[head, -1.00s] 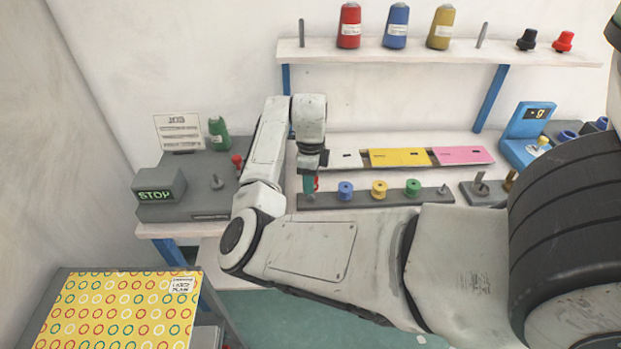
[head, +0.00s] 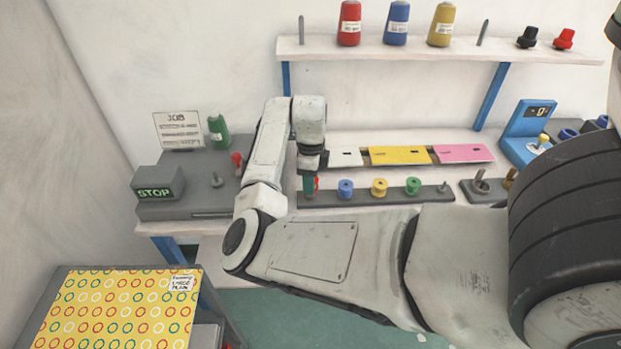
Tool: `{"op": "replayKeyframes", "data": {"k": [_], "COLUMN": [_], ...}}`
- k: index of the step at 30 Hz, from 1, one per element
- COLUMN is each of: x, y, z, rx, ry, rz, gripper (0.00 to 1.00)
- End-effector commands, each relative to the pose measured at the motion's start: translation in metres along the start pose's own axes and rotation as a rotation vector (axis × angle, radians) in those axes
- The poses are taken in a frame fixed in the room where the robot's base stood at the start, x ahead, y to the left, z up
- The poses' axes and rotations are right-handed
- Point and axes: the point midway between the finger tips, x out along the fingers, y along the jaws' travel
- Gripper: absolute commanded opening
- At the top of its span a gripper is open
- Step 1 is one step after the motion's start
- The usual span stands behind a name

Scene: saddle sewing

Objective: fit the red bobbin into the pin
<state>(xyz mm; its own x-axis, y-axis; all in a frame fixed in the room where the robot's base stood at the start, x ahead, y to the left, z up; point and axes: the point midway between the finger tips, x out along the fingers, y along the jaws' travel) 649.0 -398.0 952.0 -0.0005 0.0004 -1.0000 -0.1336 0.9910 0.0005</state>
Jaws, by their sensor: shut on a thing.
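My gripper (head: 310,186) points down at the left end of the dark bobbin rack (head: 400,195). It is shut on the red bobbin (head: 316,183), of which only a sliver of red shows beside the fingers. The bobbin is low, at or just above the rack; I cannot tell whether it touches it. A short upright pin (head: 216,180) with a round base stands bare on the grey machine bed (head: 190,200), left of my gripper. Another bare pin (head: 444,188) stands at the rack's right end.
Blue (head: 345,189), yellow (head: 379,187) and green (head: 413,187) bobbins sit on the rack. A red-topped knob (head: 237,160), a green spool (head: 218,130) and a STOP box (head: 158,187) are on the machine. A shelf (head: 440,50) with thread cones runs above.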

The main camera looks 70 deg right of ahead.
Motion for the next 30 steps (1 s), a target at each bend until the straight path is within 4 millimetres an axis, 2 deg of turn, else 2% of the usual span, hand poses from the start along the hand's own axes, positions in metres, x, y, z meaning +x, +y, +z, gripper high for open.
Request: {"op": "replayKeyframes", "data": {"k": [30], "x": [0.021], "y": [0.000], "z": [0.000], "rx": [0.000], "ry": [0.000], "rz": [-0.001], "gripper": [0.08]}}
